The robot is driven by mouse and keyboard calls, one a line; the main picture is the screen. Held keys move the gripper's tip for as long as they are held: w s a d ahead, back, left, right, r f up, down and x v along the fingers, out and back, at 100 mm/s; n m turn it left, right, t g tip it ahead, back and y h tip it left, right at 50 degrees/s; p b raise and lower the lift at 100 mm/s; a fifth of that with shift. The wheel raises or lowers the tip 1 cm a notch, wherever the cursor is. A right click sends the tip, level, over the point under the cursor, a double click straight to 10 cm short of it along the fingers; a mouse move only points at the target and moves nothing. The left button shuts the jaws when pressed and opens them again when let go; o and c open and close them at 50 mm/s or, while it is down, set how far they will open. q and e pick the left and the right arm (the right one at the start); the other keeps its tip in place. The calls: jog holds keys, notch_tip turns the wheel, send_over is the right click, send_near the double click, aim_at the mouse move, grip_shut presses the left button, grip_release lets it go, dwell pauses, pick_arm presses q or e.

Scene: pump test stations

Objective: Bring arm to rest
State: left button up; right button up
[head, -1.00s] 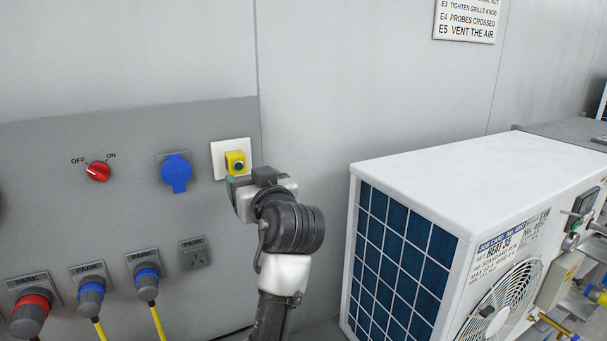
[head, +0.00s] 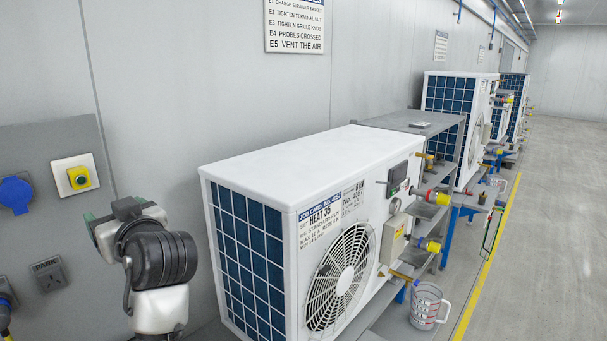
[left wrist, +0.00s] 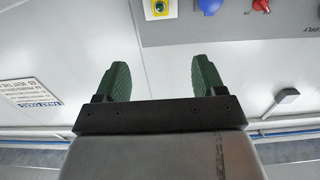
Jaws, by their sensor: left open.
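My left gripper (head: 92,222) is at the lower left of the head view, with its dark wrist and white arm links below it. It is close to the grey wall, below and right of a yellow box with a push button (head: 78,177) on a white plate. In the left wrist view the two green fingers (left wrist: 161,78) stand wide apart with nothing between them. The yellow button box (left wrist: 160,8) shows beyond them at the top edge, apart from the fingers. My right gripper is not in view.
A white pump unit (head: 290,165) with a fan grille stands right of my arm. A clear jug (head: 426,306) stands by its front. A blue socket (head: 15,194) is on the wall panel at left. More units line the wall; the floor (head: 545,240) at right is clear.

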pick_arm(q)
jog(key=s+d+f+m+g+h, duration=0.1)
jog(key=s+f+m+h, duration=0.2)
jog(key=f, duration=0.6)
jog(key=s+d+f+m+g+h, duration=0.1)
jog(key=s+d+f+m+h, duration=0.2)
jog(key=f, duration=0.6)
jog(key=s+f+m+g+h, duration=0.1)
jog(key=s+f+h, duration=0.1)
jog(key=s+f, duration=0.5)
jog(key=s+d+f+m+g+h, duration=0.2)
jog(key=s+d+f+h, duration=0.1)
jog(key=s+f, duration=0.45)
jog(key=s+d+f+m+g+h, duration=0.3)
jog(key=s+f, duration=0.3)
jog(key=s, duration=0.3)
notch_tip(320, 180, down, 26)
jog(key=s+f+g, duration=0.1)
jog(key=s, duration=0.1)
jog(key=s+a+f+g+b, duration=0.1)
jog(key=s+a+f, duration=0.1)
jog(key=s+f, duration=1.4)
jog(key=shift+a+g, duration=0.3)
